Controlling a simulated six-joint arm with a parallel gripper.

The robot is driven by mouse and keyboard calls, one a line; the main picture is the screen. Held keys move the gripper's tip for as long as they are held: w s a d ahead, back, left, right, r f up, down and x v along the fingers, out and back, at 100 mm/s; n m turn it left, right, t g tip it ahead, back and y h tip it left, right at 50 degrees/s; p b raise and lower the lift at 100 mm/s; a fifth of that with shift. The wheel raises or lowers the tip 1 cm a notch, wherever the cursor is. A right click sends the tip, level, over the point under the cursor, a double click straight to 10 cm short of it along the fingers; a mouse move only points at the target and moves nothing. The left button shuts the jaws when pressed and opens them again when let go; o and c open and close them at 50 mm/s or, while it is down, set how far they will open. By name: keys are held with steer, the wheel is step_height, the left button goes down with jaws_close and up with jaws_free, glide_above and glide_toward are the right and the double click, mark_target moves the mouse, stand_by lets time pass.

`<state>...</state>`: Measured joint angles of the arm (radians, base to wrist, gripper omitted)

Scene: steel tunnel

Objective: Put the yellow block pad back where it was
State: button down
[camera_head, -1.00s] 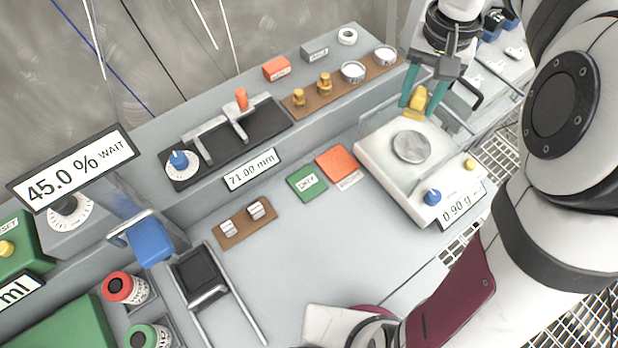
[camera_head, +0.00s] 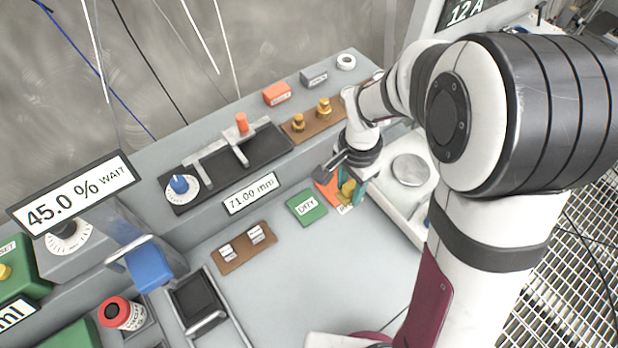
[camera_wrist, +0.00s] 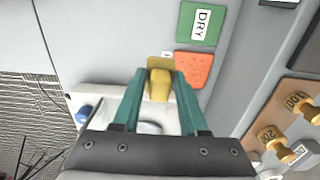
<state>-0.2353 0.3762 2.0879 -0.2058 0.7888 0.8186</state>
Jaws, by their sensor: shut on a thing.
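My gripper (camera_head: 347,181) is shut on a yellow block (camera_wrist: 160,88) with a flat yellow, plate-like end; I take this for the yellow block pad. The head view shows the block (camera_head: 347,189) between the teal fingers, over or just beside the orange pad (camera_head: 327,190). In the wrist view, the orange pad (camera_wrist: 196,69) lies just beyond and right of the block, and the green DRY pad (camera_wrist: 204,22) beyond that. The green pad (camera_head: 307,207) also shows in the head view. How high the block is above the bench is hard to tell. My arm and gripper hide part of the orange pad.
The white scale (camera_head: 398,205) with a round plate (camera_head: 410,169) stands right of my gripper, partly behind my arm. A brown strip (camera_head: 311,126) with brass weights lies at the back. The bench front is clear.

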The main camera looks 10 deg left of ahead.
glide_above(306, 206)
steer(key=f, duration=0.5)
steer(key=shift+s+d+f, duration=0.1)
steer(key=shift+d, duration=0.1)
step_height(306, 206, down, 4)
steer(key=shift+a+f, duration=0.1)
steer(key=shift+a, duration=0.05)
steer(key=shift+f, duration=0.1)
steer(key=shift+c, duration=2.2)
jaws_free()
step_height(306, 206, up, 12)
steer(key=s+d+r+n, duration=0.1)
steer(key=s+d+r, duration=0.7)
steer(key=s+d, duration=0.15)
steer(key=s+d+r+n+y, duration=0.1)
steer(key=s+d+n, duration=0.1)
steer(key=s, duration=0.9)
steer(key=shift+d+y, duration=0.4)
steer(key=shift+d, duration=0.5)
